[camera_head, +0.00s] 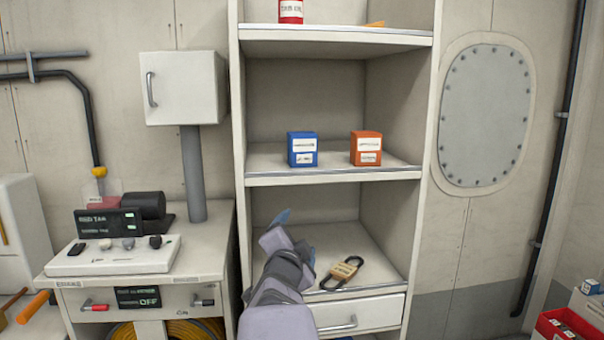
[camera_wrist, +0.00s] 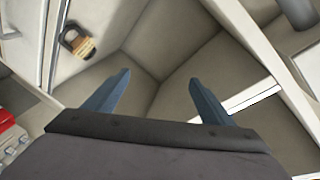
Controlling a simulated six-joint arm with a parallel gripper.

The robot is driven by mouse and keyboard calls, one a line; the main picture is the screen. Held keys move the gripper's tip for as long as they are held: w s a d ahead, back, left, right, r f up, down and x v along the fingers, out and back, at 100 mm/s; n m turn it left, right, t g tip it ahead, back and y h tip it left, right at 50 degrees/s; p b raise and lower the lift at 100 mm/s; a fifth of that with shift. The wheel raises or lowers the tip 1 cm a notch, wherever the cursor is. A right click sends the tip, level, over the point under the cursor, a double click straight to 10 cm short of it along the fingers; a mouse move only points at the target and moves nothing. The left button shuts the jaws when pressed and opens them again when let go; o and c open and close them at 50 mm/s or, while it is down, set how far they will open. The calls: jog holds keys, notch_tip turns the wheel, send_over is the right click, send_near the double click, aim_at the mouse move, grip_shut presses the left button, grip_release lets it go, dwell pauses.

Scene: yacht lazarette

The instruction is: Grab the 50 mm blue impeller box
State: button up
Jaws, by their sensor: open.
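A blue box (camera_head: 302,149) with white labels stands upright on the middle shelf of the tall cabinet. Its print is too small to read, so I cannot tell its size mark. My gripper (camera_head: 281,216) is in front of the lower compartment, below that shelf and a little left of the box. In the wrist view my gripper (camera_wrist: 160,80) is open, with two blue-grey fingers apart and nothing between them. The blue box does not show in the wrist view.
An orange box (camera_head: 366,148) stands right of the blue box with a gap between. The middle shelf (camera_head: 335,176) has a raised front edge. A tan and black shackle-like item (camera_head: 341,273) lies on the lower shelf. A red bin (camera_head: 566,326) is at bottom right.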

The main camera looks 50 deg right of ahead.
jog(key=s+d+r+m+g+h, duration=0.2)
jog(key=s+d+m+g, duration=0.2)
jog(key=s, duration=0.4)
jog(key=s+d+r+m+g+h+p, duration=0.1)
jog(key=s+d+r+m+g, duration=0.2)
jog(key=s, duration=0.4)
jog(key=s+d+r+m+g+h, duration=0.2)
jog(key=s+d+m+g, duration=0.3)
jog(key=s, duration=0.3)
notch_tip(320, 180, up, 21)
jog(key=n+t+y+p, duration=0.4)
jog(key=n+t+p, duration=1.1)
jog(key=n+p, duration=0.85)
send_over(305, 139)
jog(key=s, duration=0.1)
jog(key=f+n+y, duration=0.1)
jog(key=f, duration=0.1)
jog(key=f+n+t+y, duration=0.1)
jog(key=f, duration=0.1)
jog(key=f+n+t+y, duration=0.1)
jog(key=f, duration=0.2)
jog(key=shift+w+a, duration=0.1)
jog(key=shift+w, duration=0.25)
jog(key=shift+f+n+y, duration=0.3)
jog(key=shift+n+y, duration=0.05)
jog(key=shift+y, duration=0.05)
